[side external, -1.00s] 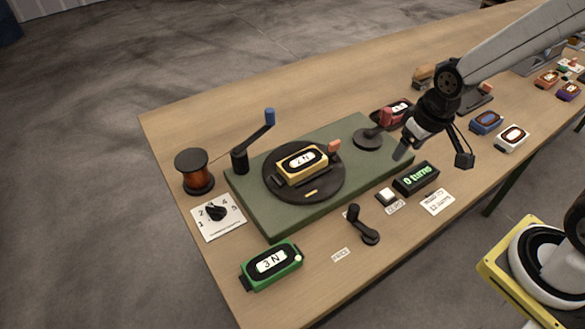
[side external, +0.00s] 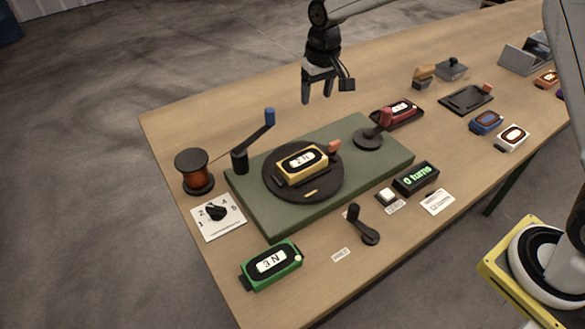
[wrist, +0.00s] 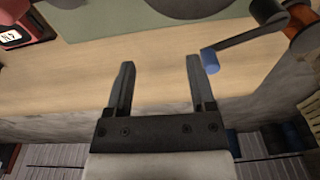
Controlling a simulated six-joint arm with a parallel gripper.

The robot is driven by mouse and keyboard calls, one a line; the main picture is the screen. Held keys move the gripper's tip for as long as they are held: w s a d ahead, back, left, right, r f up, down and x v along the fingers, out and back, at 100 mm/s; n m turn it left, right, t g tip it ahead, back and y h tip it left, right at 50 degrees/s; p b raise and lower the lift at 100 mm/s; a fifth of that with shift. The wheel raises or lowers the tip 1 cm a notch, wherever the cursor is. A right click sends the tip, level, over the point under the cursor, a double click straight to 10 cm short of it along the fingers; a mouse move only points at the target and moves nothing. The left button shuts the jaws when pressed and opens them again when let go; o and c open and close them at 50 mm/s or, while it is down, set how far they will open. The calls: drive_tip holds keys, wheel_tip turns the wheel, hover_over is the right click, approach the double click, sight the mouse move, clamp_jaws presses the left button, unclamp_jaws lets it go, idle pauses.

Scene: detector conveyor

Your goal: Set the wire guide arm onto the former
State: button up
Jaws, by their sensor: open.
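The wire guide arm (side external: 256,136) is a dark arm on a black post at the back left of the green base, with a blue knob at its raised end. In the wrist view the arm (wrist: 243,40) and its blue knob (wrist: 209,61) show at upper right, the knob just beside the right finger. The former (side external: 302,164), yellow with a white label, lies on the black round turntable (side external: 325,186). The guide arm points away from the former, toward the back. My gripper (side external: 317,95) is open and empty, above the table behind the base; its fingers also show in the wrist view (wrist: 160,62).
A copper wire spool (side external: 194,173) stands left of the green base (side external: 260,222). A green block (side external: 271,265), a black crank (side external: 364,230) and a counter reading "0 turns" (side external: 416,178) line the front.

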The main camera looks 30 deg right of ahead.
hover_over(270, 110)
drive_tip(key=d, duration=0.1)
drive_tip(key=shift+w+a+f+g, duration=0.1)
drive_tip(key=shift+a+f+g, duration=0.05)
drive_tip(key=shift+a+g, duration=0.35)
drive_tip(key=shift+f, duration=0.15)
drive_tip(key=shift+f, duration=3.75)
clamp_jaws()
